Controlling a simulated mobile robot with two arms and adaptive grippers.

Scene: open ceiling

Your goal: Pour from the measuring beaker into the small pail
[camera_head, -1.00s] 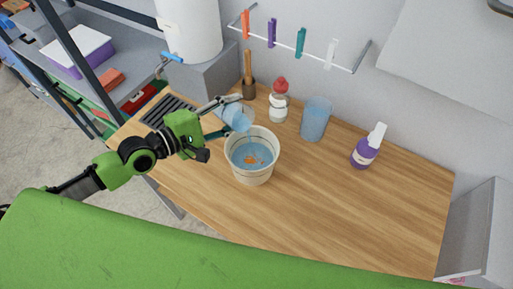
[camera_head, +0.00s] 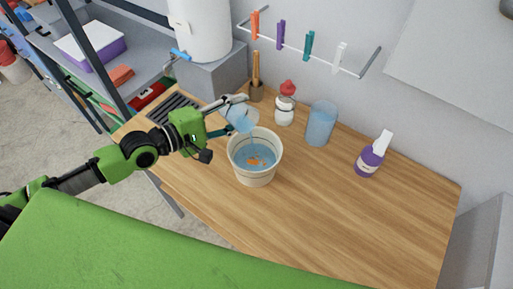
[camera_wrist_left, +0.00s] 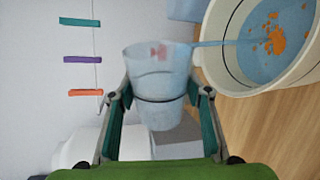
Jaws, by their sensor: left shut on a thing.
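My left gripper (camera_head: 230,115) is shut on the clear measuring beaker (camera_head: 242,117). It holds the beaker tilted above the far left rim of the small pail (camera_head: 257,176). In the left wrist view the beaker (camera_wrist_left: 158,80) sits between the two fingers (camera_wrist_left: 160,98), with red marks on its wall. There a thin blue stream runs from its mouth over the rim of the pail (camera_wrist_left: 222,72). The pail stands upright on the counter and holds blue liquid (camera_head: 262,153) with orange bits in it. My right gripper is not in view.
On the wooden counter (camera_head: 340,205) behind the pail stand a blue tumbler (camera_head: 320,124), a white bottle with a red top (camera_head: 285,107) and a brown holder (camera_head: 256,92). A purple spray bottle (camera_head: 370,158) stands to the right. The counter's front right is clear.

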